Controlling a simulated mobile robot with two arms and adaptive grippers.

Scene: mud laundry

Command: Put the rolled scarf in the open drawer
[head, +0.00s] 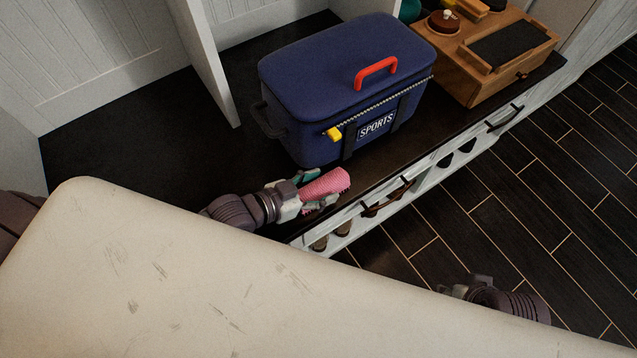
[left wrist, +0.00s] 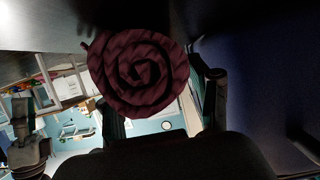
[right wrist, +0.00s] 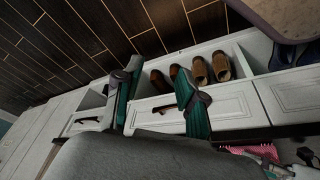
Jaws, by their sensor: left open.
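The rolled scarf (head: 328,184), pink and knitted, lies on the dark bench top near its front edge. In the left wrist view its dark red spiral end (left wrist: 138,72) faces the camera. My left gripper (head: 312,190) is open with its fingers around the scarf; whether they touch it I cannot tell. A white drawer front (right wrist: 230,106) with a dark handle shows in the right wrist view, below the bench edge. My right gripper (right wrist: 158,98) is open and empty in front of that handle.
A blue SPORTS cooler (head: 345,85) stands right behind the scarf. A wooden box (head: 485,60) is at the bench's far right. Brown shoes (right wrist: 200,70) sit in a cubby by the drawer. A cream surface (head: 150,260) covers the lower left. Dark floor (head: 530,190) is clear.

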